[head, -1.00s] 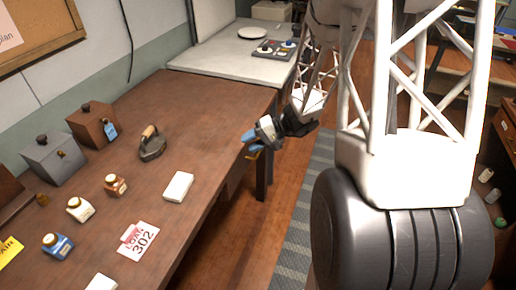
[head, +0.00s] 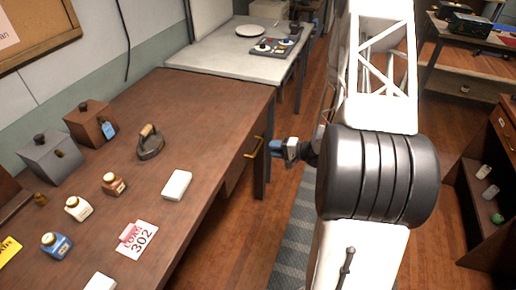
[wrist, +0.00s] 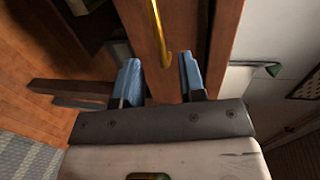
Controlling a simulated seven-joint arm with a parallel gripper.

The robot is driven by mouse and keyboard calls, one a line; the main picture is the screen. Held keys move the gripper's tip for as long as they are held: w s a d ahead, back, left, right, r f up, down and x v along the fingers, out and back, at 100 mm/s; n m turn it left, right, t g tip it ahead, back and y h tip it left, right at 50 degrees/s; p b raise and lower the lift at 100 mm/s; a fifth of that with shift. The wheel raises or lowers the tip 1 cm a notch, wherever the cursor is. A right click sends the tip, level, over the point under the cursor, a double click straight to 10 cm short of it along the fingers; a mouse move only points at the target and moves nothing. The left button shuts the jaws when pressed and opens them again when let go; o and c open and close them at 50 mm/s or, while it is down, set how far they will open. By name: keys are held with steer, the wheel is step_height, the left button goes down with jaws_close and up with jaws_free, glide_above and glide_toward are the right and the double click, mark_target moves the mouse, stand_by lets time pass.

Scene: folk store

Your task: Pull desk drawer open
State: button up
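The wooden desk (head: 200,120) has a drawer (head: 236,170) in its right side, with a yellow metal handle (head: 253,147). The drawer front looks flush with the desk, though I see it at a steep angle. My gripper (head: 276,149) is just right of the handle in the head view, with a gap between them. In the wrist view, the blue fingers of my gripper (wrist: 161,70) are apart and empty. The handle (wrist: 158,30) runs down from the top edge and its near end lies in line with the gap between the fingers.
On the desk are a flat iron (head: 150,143), a white block (head: 176,185), a loan card (head: 138,239), several small bottles and two lidded boxes. A pale table (head: 215,62) stands behind. Open floor (head: 285,200) lies right of the desk.

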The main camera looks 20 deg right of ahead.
mark_target(258, 147)
steer(key=shift+f, duration=0.15)
stand_by(0.3)
steer(key=shift+x, duration=3.85)
jaws_close()
